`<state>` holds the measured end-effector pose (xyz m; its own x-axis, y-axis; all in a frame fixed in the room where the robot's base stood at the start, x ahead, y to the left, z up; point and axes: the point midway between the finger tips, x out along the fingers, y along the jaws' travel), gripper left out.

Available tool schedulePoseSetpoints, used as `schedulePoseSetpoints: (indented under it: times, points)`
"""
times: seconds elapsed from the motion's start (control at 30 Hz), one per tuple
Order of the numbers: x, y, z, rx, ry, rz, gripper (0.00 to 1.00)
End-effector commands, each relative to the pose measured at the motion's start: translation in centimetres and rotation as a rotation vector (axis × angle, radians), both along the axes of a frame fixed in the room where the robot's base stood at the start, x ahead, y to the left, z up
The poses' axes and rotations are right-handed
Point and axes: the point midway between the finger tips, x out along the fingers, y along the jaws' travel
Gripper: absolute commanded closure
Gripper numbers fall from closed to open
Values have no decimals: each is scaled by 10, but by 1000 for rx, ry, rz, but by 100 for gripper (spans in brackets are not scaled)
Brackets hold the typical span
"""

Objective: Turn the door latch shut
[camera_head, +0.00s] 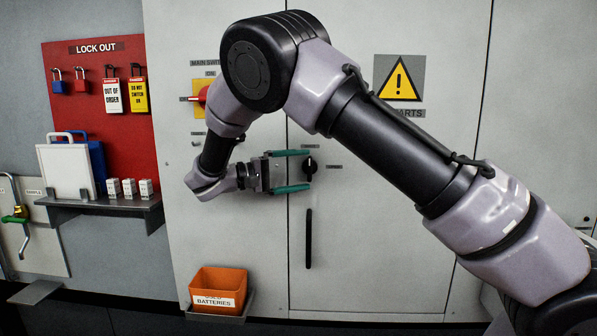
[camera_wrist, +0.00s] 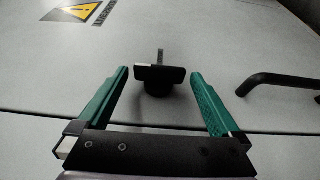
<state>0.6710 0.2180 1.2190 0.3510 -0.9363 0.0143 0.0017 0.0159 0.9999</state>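The door latch (camera_head: 311,166) is a small black knob on the grey cabinet door (camera_head: 375,230), just right of the seam between door and panel. In the wrist view the latch (camera_wrist: 160,76) shows as a black bar on a round stem, lying across the gap between my fingers. My gripper (camera_head: 308,170) has two green fingers, spread wide, one above and one below the latch in the head view. In the wrist view my gripper (camera_wrist: 160,78) is open, with visible room between each fingertip and the latch. It holds nothing.
A vertical black door handle (camera_head: 308,239) is below the latch; it shows at right in the wrist view (camera_wrist: 285,82). The red main switch (camera_head: 203,95) is partly behind my arm. An orange batteries bin (camera_head: 218,286) stands low. A red lock-out board (camera_head: 97,90) hangs left.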

Motion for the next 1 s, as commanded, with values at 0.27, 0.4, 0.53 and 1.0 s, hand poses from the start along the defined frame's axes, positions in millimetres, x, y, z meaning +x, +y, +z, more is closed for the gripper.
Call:
schedulePoseSetpoints:
  times: [0.27, 0.4, 0.53, 1.0]
  points:
    - [-5, 14, 0, 0, -2, 2, 0]
    - [-14, 39, -1, -1, -3, 4, 0]
    - [-24, 64, -2, -1, -3, 4, 0]
    - [-38, 102, -2, 0, 0, 0, 0]
